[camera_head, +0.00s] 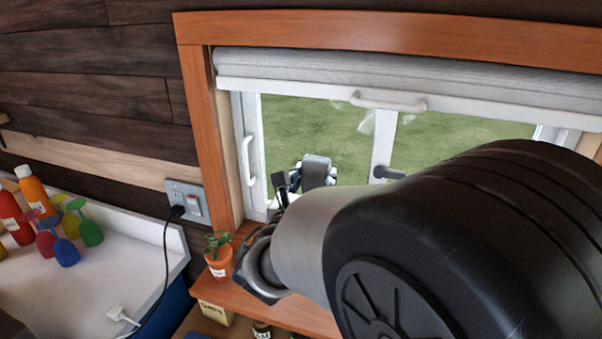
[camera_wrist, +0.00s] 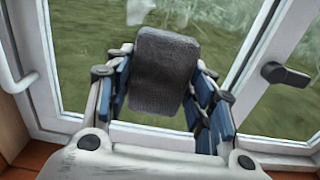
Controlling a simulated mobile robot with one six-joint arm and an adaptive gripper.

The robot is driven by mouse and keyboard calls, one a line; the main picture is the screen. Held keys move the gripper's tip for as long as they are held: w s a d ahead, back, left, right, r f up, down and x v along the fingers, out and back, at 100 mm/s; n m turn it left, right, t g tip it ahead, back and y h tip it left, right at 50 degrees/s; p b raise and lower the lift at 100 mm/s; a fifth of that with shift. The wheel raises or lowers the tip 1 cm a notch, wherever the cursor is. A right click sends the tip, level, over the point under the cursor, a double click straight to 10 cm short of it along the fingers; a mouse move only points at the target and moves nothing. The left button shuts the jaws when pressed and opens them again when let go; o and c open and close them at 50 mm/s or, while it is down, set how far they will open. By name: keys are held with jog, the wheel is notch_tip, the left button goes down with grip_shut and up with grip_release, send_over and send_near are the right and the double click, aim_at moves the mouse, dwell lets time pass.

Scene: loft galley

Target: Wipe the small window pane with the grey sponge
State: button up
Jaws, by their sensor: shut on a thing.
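The grey sponge (camera_wrist: 166,75) is held between the blue-padded fingers of my gripper (camera_wrist: 162,88) in the wrist view, in front of the window glass. In the head view the sponge (camera_head: 318,168) and my gripper (camera_head: 300,178) show against the lower part of the left window pane (camera_head: 300,125). I cannot tell whether the sponge touches the glass. Pale smears (camera_head: 366,122) show on the pane near the middle post, and also at the top of the wrist view (camera_wrist: 198,12). My arm hides much of the right pane.
A rolled blind (camera_head: 380,72) hangs above the window. A white handle (camera_head: 248,160) is at left and a dark latch (camera_head: 388,172) on the middle post. A potted plant (camera_head: 219,262) stands on the wooden sill, near my wrist.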

aim_at(289, 158)
jog(key=shift+s+d+b, duration=0.75)
jog(key=shift+d+b, duration=0.05)
jog(key=shift+d, duration=1.15)
jog(key=shift+w+a+p, duration=0.25)
jog(key=shift+w+a, duration=0.4)
jog(key=shift+a, duration=1.05)
jog(key=shift+w+a+p, duration=0.3)
jog(key=shift+w+a, duration=0.3)
jog(key=shift+a, duration=1.1)
jog(key=shift+w+a+p, duration=0.25)
jog(key=shift+w+a, duration=0.4)
jog(key=shift+a, duration=1.05)
jog(key=shift+s+r+p, duration=0.1)
jog(key=shift+r+p, duration=0.85)
jog(key=shift+r, duration=0.35)
jog(key=shift+s+d+f+b, duration=0.1)
jog(key=shift+s+d+b, duration=0.55)
jog(key=shift+d, duration=1.05)
jog(key=shift+s+d+r+b, duration=0.1)
jog(key=shift+s+d+b, duration=0.5)
jog(key=shift+d, duration=1.1)
jog(key=shift+s+d+f+b, duration=0.1)
jog(key=shift+s+d+b, duration=0.55)
jog(key=shift+d, duration=1.05)
jog(key=shift+w, duration=0.15)
jog(key=shift+a, duration=0.15)
